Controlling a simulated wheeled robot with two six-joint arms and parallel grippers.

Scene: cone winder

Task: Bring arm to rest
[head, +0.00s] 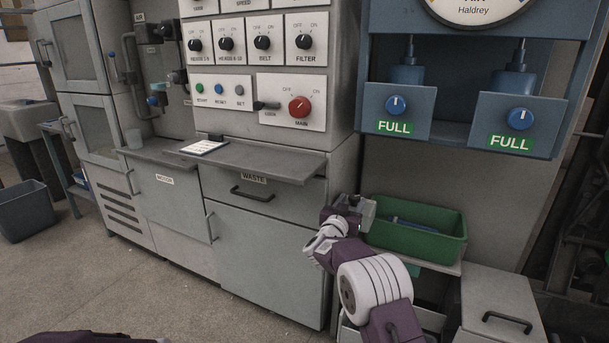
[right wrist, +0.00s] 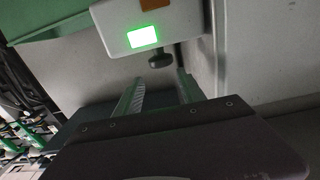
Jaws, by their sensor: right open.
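My right arm reaches in from the lower right in the head view. Its gripper (head: 343,214) is beside a small grey box (head: 361,208) at the left end of the green bin. In the right wrist view my right gripper (right wrist: 160,88) is open, with two separate fingers and nothing between them. Just beyond the fingertips is a pale box with a lit green panel (right wrist: 143,37) and a dark knob (right wrist: 160,59) under it. I cannot tell whether a finger touches the knob. My left gripper is not in view.
The green bin (head: 418,246) stands right of my right gripper. Left of it is the cabinet with the WASTE drawer (head: 253,192) and a projecting ledge (head: 270,163). Two blue dispensers marked FULL (head: 397,119) are above.

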